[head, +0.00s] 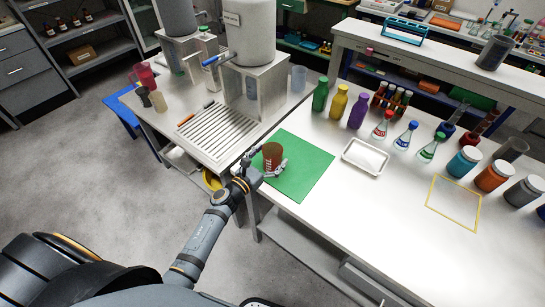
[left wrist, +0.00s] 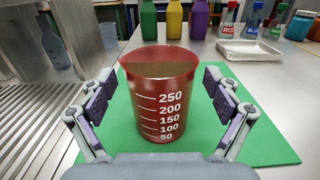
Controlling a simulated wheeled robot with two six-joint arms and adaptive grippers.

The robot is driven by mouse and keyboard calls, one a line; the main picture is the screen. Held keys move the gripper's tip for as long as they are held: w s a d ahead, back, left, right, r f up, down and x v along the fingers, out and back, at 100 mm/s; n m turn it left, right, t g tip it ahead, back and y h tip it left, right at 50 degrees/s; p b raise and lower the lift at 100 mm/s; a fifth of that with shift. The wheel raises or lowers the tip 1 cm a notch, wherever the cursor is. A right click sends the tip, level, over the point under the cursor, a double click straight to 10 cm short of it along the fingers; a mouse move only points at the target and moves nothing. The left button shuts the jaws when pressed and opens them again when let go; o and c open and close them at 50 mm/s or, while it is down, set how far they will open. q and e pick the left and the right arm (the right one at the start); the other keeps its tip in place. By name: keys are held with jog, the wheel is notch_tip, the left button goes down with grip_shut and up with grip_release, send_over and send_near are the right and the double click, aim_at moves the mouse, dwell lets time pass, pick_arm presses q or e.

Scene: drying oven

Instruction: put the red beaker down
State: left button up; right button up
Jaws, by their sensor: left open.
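The red beaker (head: 272,154) stands upright on the green mat (head: 307,169) near the mat's left part. In the left wrist view the red beaker (left wrist: 162,100) shows white volume marks, and the green mat (left wrist: 262,148) lies under it. My left gripper (head: 264,169) is open around the beaker. In the left wrist view the left gripper (left wrist: 162,106) has one finger on each side, with a visible gap between each finger pad and the beaker wall. My right gripper is not in view.
A white tray (head: 365,158) lies right of the mat. Green (head: 320,94), yellow (head: 339,102) and purple (head: 358,111) bottles stand behind it. A drain rack (head: 217,133) and metal stand (head: 254,88) are at the left. A yellow outlined square (head: 430,205) marks clear table at right.

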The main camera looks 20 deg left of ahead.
pick_arm(q)
jog(key=shift+w+d+f, duration=0.1)
jog(key=shift+w+d, duration=0.1)
jog(key=shift+w, duration=0.35)
jog(key=shift+s, duration=0.15)
jog(key=shift+c, duration=0.4)
jog(key=c, duration=1.1)
